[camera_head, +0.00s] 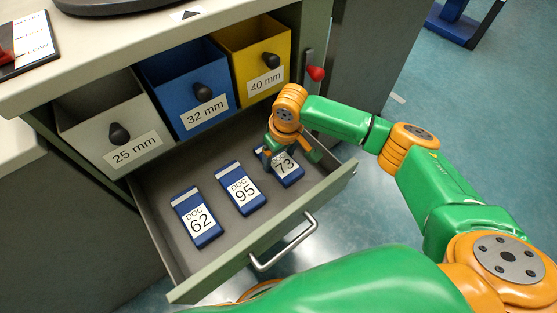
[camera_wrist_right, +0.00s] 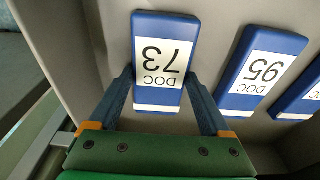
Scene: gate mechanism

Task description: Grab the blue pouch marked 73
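The blue pouch marked DOC 73 (camera_head: 287,168) lies flat in the open drawer, the farthest right of three pouches. My right gripper (camera_head: 286,158) is over it and hides part of it in the head view. In the right wrist view, the pouch (camera_wrist_right: 163,60) lies between the two fingers of my open right gripper (camera_wrist_right: 164,88). The fingers stand on either side of its lower part, with the left finger very near its edge. I cannot tell whether they touch it. My left gripper is not clearly in view.
The pouches marked 95 (camera_head: 240,190) and 62 (camera_head: 197,218) lie to the left in the same drawer (camera_head: 165,180). The drawer has a metal handle (camera_head: 285,245) at its front. White, blue (camera_head: 185,75) and yellow bins stand above the drawer.

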